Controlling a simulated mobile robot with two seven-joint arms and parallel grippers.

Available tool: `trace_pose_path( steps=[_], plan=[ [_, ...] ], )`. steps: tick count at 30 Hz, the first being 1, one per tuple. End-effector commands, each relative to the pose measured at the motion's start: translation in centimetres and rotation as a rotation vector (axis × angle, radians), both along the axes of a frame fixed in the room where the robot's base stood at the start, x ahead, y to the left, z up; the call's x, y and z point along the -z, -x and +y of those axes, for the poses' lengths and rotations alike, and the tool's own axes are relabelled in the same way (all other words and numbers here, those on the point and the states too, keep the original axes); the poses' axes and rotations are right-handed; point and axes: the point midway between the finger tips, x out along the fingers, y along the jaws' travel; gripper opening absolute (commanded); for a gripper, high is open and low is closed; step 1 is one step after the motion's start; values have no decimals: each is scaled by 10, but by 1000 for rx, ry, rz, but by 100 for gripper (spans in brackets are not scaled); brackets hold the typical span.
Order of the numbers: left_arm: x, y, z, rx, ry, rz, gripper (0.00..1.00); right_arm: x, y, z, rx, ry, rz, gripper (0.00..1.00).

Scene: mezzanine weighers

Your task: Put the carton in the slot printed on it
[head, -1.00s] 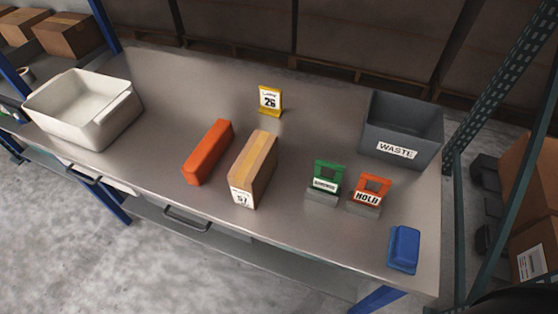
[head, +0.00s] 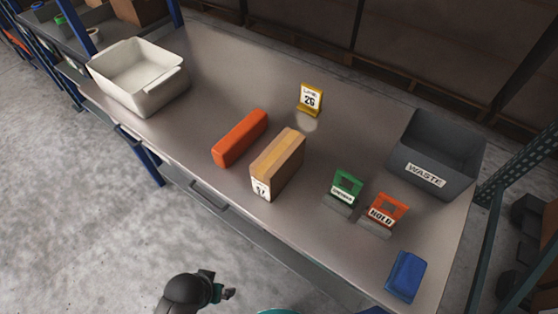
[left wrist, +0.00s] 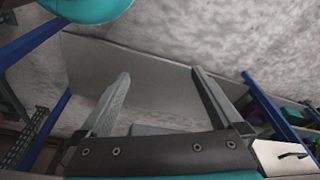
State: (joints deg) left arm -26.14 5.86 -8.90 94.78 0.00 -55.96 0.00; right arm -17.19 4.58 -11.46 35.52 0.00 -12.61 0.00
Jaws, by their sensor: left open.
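The carton (head: 282,162), a tan box with a lighter tape strip on top, lies on the grey metal table (head: 210,85) near its front middle. A white label with a number on its near end is too small to read surely. An orange block (head: 240,138) lies to its left. A yellow stand (head: 310,100) reading 26 is behind it. A green stand (head: 345,187) and an orange HOLD stand (head: 387,211) are to its right. My left gripper (left wrist: 162,75) is open and empty, away from the carton. My right gripper is out of view.
A white bin (head: 140,78) stands at the table's left end. A grey WASTE bin (head: 437,155) stands at the right back. A blue block (head: 405,277) lies at the right front. Drawers with handles run under the front edge. Table left of the orange block is clear.

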Motion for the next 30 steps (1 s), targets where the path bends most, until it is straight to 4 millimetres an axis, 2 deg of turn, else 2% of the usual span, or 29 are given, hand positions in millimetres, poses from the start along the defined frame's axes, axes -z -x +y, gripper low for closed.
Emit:
trace_pose_path(
  steps=[1, 9, 15, 17, 18, 26, 30],
  plan=[
    [-22, -7, -1, -1, 1, -15, 100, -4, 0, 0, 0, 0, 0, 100],
    [-126, -23, -2, -9, 5, -58, 100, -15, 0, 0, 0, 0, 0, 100],
    [-189, -23, 0, 8, -3, -95, 100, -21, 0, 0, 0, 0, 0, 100],
    [-209, -28, 0, 62, -25, -130, 100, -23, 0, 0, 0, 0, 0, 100],
    [-222, -38, 0, 148, -64, -178, 100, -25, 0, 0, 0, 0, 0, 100],
    [-247, -100, -12, 716, -362, -434, 100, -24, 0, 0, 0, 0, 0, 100],
    [-260, -134, -26, 1099, -614, -577, 100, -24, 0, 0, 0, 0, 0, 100]
  ],
)
